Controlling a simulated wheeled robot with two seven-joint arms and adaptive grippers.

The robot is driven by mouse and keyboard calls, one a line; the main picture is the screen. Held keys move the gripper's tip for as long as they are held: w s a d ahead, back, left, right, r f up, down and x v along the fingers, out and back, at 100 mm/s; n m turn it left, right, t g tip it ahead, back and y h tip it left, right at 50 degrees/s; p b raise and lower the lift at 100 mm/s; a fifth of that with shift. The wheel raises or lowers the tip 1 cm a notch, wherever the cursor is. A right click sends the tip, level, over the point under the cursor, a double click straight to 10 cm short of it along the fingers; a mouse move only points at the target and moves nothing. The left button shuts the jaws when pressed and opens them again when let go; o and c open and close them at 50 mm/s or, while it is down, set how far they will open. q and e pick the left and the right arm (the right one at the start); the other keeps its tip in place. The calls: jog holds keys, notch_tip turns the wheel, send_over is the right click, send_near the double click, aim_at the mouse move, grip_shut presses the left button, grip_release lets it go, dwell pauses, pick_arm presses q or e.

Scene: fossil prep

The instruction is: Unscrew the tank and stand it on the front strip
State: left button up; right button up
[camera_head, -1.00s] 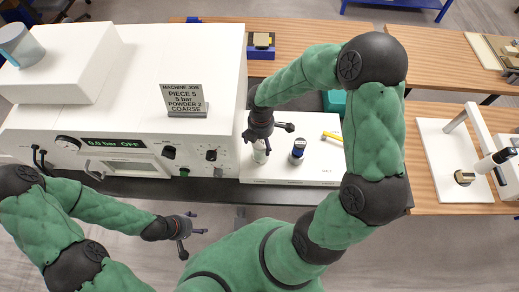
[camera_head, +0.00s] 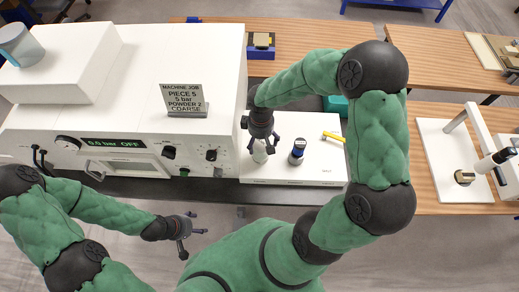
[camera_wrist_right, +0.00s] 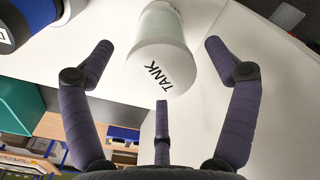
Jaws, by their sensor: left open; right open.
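The tank (camera_head: 260,155) is a pale, upright cylinder on the white board beside the machine. In the right wrist view its white rounded end, lettered TANK (camera_wrist_right: 158,68), faces me. My right gripper (camera_head: 261,142) is above the tank with its fingers spread. In the right wrist view the open fingers (camera_wrist_right: 160,62) stand around the tank's end, with visible gaps at the sides; contact with the near finger cannot be told. The tank's base and any thread are hidden. My left gripper (camera_head: 186,237) is open and empty in front of the machine. The white board's front part (camera_head: 300,180) is bare.
A dark blue container (camera_head: 297,152) stands right of the tank, with a yellow tool (camera_head: 332,136) farther right.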

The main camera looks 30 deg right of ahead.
jog(key=shift+f, duration=0.15)
notch_tip(320, 180, down, 3)
jog(key=b, duration=0.3)
jog(key=shift+f+b, duration=0.2)
jog(key=shift+b, duration=0.1)
jog(key=shift+r, duration=0.1)
